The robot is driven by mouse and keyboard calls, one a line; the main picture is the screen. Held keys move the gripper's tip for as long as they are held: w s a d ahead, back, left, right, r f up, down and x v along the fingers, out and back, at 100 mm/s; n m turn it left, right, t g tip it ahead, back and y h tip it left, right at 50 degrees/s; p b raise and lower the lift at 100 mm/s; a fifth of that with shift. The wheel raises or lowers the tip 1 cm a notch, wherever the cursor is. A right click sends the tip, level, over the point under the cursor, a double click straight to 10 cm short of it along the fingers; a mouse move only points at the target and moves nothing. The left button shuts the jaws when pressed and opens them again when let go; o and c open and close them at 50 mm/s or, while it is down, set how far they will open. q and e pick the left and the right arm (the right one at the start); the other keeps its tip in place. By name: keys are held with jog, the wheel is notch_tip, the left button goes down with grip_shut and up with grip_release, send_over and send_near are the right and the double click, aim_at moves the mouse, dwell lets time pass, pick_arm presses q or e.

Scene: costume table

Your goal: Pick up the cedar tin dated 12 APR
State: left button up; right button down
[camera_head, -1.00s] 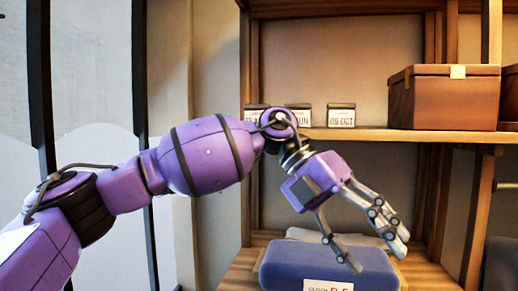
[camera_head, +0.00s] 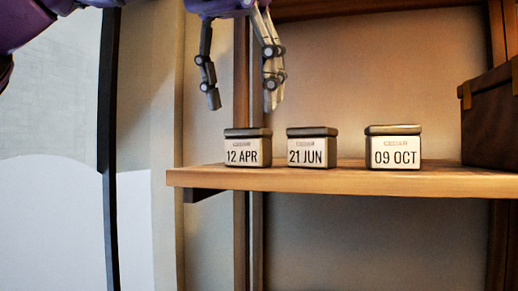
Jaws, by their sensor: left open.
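The cedar tin dated 12 APR (camera_head: 248,147) stands upright at the left end of the wooden shelf, a small pale box with a dark lid. Beside it to the right stand the similar tin dated 21 JUN (camera_head: 312,147) and, after a wider gap, the tin dated 09 OCT (camera_head: 393,146). My left gripper (camera_head: 242,103) is above the 12 APR tin, fingers pointing down, open and empty. Its fingertips appear above the tin's lid, apart from it. My right gripper is not in view.
The wooden shelf (camera_head: 340,184) ends at the left, near an upright post. A brown box (camera_head: 491,117) stands at its right end. The gap between the 21 JUN and 09 OCT tins is clear.

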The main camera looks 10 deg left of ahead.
aim_at(250, 139)
pick_arm(q)
jog(key=shift+s+x, duration=0.25)
jog(key=shift+x, duration=0.8)
jog(key=shift+w+x, duration=0.2)
jog(key=shift+x, duration=1.2)
jog(key=shift+w+x, duration=0.2)
jog(key=shift+x, duration=1.2)
jog(key=shift+r, duration=0.2)
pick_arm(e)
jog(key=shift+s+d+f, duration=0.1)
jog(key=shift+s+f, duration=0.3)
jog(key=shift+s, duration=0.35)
pick_arm(q)
jog(key=shift+s+d, duration=0.1)
jog(key=shift+s, duration=0.05)
jog(key=shift+c, duration=0.9)
jog(key=c, duration=0.8)
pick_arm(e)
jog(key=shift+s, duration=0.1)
